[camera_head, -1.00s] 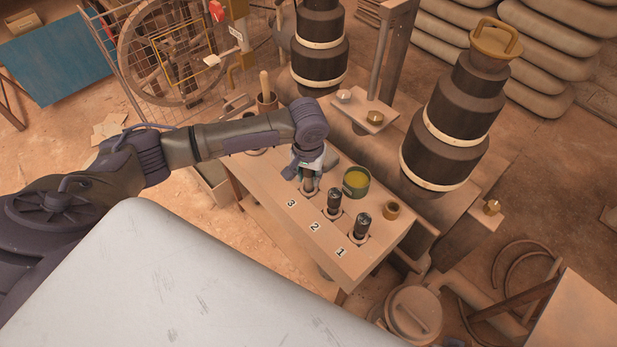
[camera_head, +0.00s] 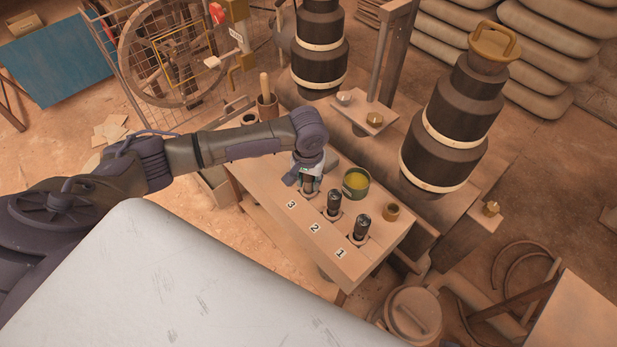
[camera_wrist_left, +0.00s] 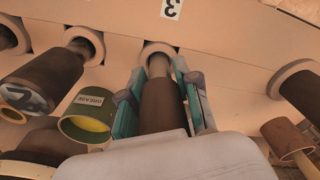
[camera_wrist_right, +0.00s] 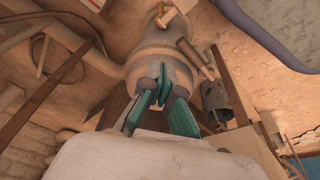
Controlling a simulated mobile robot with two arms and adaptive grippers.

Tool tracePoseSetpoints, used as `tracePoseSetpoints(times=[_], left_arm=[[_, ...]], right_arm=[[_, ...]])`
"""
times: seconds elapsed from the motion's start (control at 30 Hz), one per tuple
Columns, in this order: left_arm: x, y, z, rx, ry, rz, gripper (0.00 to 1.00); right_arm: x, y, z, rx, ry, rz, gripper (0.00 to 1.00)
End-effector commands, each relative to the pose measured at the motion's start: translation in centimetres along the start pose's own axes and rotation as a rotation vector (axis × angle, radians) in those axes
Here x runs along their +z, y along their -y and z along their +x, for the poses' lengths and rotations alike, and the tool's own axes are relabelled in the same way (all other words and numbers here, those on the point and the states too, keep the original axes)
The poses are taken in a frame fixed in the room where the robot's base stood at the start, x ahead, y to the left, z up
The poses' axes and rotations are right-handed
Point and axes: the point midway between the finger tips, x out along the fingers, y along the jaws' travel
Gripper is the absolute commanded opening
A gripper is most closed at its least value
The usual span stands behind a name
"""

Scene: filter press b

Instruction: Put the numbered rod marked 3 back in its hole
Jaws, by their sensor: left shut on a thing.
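My left gripper (camera_head: 308,180) is shut on the dark rod 3 (camera_wrist_left: 160,107), in line with the hole by the label 3 (camera_head: 291,204). In the left wrist view, the rod's narrower lower part (camera_wrist_left: 158,66) goes into the round collar of the hole (camera_wrist_left: 157,48). The rod looks upright; how deep it sits is hidden. Rod 2 (camera_head: 334,202) and rod 1 (camera_head: 362,226) stand in their holes beside labels 2 (camera_head: 314,228) and 1 (camera_head: 340,253). My right gripper (camera_wrist_right: 162,85) shows only in its wrist view, empty, its fingertips together.
A green grease tin (camera_head: 356,182) stands on the bench (camera_head: 275,190) close to the left gripper. An empty collar (camera_head: 392,211) is at the right end. A pot with a wooden handle (camera_head: 266,103) is at the far left end. Dark stepped columns rise behind.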

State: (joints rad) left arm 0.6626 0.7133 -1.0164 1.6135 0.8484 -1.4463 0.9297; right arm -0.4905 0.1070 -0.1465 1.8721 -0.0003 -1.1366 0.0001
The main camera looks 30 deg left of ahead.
Motion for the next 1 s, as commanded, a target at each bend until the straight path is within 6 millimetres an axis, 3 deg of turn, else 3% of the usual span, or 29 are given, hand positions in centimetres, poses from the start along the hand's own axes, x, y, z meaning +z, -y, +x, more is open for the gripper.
tracePoseSetpoints(times=[0.03, 0.07, 0.2, 0.63, 0.77, 1.0], left_arm=[[-0.1, 0.0, -0.1, 0.001, -0.002, 0.0, 0.0], [0.0, 0.0, 0.0, 0.0, 0.0, 0.0, 0.35], [0.0, 0.0, 0.0, 0.001, -0.001, 0.0, 0.57], [-0.1, 0.0, -0.4, 0.001, -0.002, 0.001, 0.57], [-0.2, 0.0, -1.1, 0.001, -0.003, 0.001, 0.57], [-0.2, 0.0, -5.0, 0.002, -0.002, 0.0, 0.57]], right_arm=[[0.1, 0.0, 0.1, -0.001, 0.003, 0.0, 0.0], [0.1, 0.0, 0.2, -0.001, 0.004, 0.0, 0.0], [0.1, 0.1, 0.1, -0.001, 0.003, 0.0, 0.0], [-0.2, 0.0, -0.1, -0.001, -0.002, 0.0, 0.0], [-1.1, -0.2, -1.9, 0.003, -0.02, 0.003, 0.0], [0.5, 0.0, 1.0, 0.0, 0.008, -0.001, 0.0]])
